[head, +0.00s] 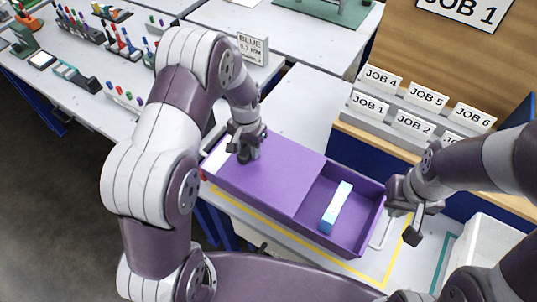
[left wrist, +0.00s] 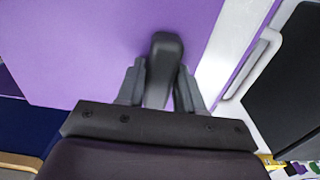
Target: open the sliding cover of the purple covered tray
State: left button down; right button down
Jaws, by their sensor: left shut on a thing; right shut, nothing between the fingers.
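The purple covered tray (head: 345,251) lies on the light worktable in the head view. Its flat purple sliding cover (head: 268,178) lies over the left and middle part; the right part is open. A light blue and white block (head: 337,206) lies inside the open part. My left gripper (head: 247,148) is at the cover's left end, shut on the dark cover handle (left wrist: 165,45), which shows between its fingers in the left wrist view (left wrist: 160,80). My right gripper (head: 412,218) is shut and empty beside the tray's right end.
A yellow line (head: 300,247) runs on the table in front of the tray. A rack with JOB cards (head: 400,118) stands behind at right. A white bin (head: 485,245) is at the right.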

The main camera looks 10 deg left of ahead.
pick_arm(q)
jog(key=shift+w+a+r, duration=0.1)
jog(key=shift+w+a, duration=0.1)
jog(key=shift+a, duration=0.3)
jog(key=shift+w+a, duration=0.2)
jog(key=shift+a, duration=0.3)
jog(key=c, duration=0.8)
grip_release()
notch_tip(320, 180, up, 13)
jog(key=b, duration=0.1)
jog(key=shift+f, duration=0.2)
jog(key=shift+s, duration=0.1)
